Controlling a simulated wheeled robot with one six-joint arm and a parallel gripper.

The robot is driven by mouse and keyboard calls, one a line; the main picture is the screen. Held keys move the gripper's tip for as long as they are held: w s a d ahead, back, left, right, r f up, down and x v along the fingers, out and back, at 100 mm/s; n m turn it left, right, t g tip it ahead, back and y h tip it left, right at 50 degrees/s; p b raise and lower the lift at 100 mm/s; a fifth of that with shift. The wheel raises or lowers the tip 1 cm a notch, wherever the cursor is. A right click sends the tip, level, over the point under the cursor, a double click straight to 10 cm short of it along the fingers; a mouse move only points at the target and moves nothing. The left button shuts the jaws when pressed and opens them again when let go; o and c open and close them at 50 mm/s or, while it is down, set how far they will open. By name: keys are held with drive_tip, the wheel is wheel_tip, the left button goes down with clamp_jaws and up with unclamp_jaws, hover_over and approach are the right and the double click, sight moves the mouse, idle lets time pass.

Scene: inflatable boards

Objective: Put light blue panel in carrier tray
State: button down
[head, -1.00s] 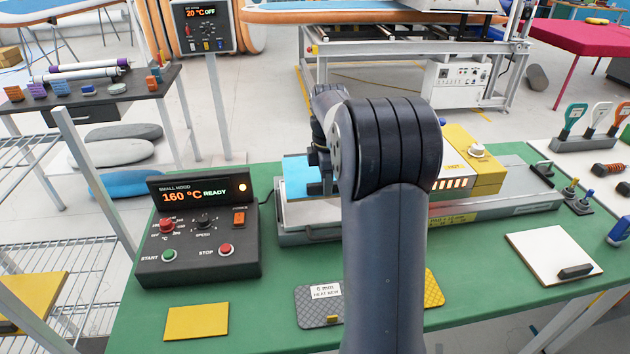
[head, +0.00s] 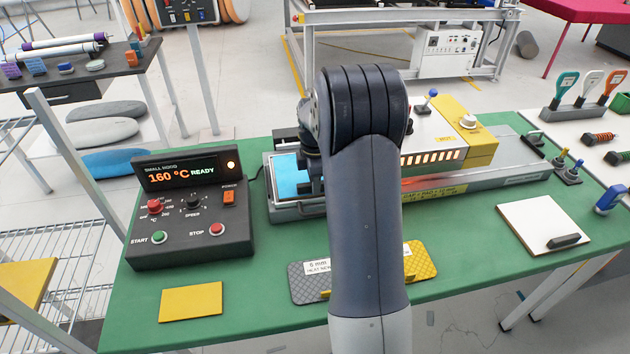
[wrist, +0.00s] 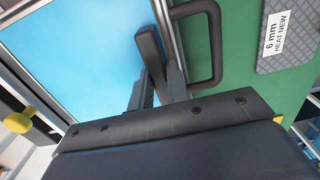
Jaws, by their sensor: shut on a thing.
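The light blue panel (head: 286,178) lies flat at the left end of the long grey machine, within the metal rim of the carrier tray (head: 284,210). In the wrist view the panel (wrist: 80,55) fills the upper left, with the tray's metal rim (wrist: 177,22) along its right edge and the tray's dark loop handle (wrist: 214,50) beyond. My gripper (wrist: 158,72) is shut on the dark grip block of the panel, near that edge. In the head view my arm hides part of the panel and tray. I cannot tell whether the panel rests fully on the tray floor.
A control box (head: 192,205) reading 160 °C READY stands left of the tray. A grey patterned pad (head: 310,281), a yellow sheet (head: 191,301) and a white panel (head: 545,225) lie on the green table.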

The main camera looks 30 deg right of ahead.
drive_tip(key=shift+f, duration=0.1)
drive_tip(key=c, duration=1.4)
unclamp_jaws()
drive_tip(key=shift+o, duration=0.2)
wheel_tip(320, 180, up, 12)
drive_tip(key=shift+r, duration=0.2)
